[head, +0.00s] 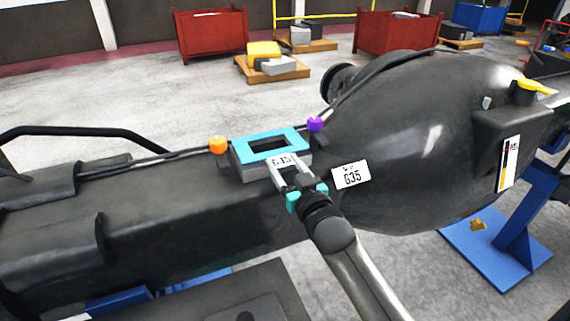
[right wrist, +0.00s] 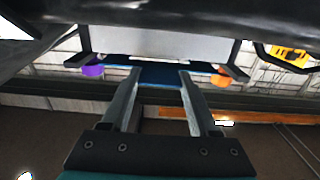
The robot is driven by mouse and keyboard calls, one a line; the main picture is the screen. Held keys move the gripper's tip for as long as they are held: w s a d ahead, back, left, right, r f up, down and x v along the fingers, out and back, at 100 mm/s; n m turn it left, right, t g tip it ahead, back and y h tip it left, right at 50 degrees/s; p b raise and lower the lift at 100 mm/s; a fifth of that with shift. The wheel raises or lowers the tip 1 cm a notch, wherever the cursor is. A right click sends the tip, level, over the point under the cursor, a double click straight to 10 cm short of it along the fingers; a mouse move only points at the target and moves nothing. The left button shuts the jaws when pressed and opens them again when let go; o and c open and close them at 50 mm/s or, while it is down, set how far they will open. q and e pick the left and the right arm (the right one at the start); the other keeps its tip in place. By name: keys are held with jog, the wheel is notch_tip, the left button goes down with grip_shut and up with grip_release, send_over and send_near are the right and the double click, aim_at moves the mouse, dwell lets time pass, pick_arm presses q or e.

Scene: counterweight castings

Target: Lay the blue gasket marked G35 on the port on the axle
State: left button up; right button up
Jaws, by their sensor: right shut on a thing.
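The blue gasket (head: 295,134) is a flat rectangular frame with an open middle. Its near tab carries a white label, partly covered, that seems to read G35. My right gripper (head: 284,167) is shut on this tab. The gasket lies over the grey raised port (head: 245,172) on the dark axle (head: 150,229), roughly lined up with it. In the right wrist view, the gasket's dark blue edge (right wrist: 160,76) shows between my fingers, close against the port (right wrist: 165,43). I cannot tell whether they touch. My left gripper is not in view.
An orange knob (head: 218,145) and a purple knob (head: 315,124) stand beside the port's ends. A white G35 plate (head: 351,174) is on the axle to the right. The large rounded housing (head: 430,140) rises at the right. Red bins (head: 212,38) and pallets stand far behind.

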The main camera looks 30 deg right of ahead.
jog(key=shift+f+b, duration=0.55)
jog(key=shift+f, duration=0.2)
dwell(0.6)
jog(key=o, duration=1.4)
jog(key=s, duration=1)
jog(key=s+a, duration=0.1)
jog(key=s, duration=0.4)
jog(key=shift+s, duration=0.1)
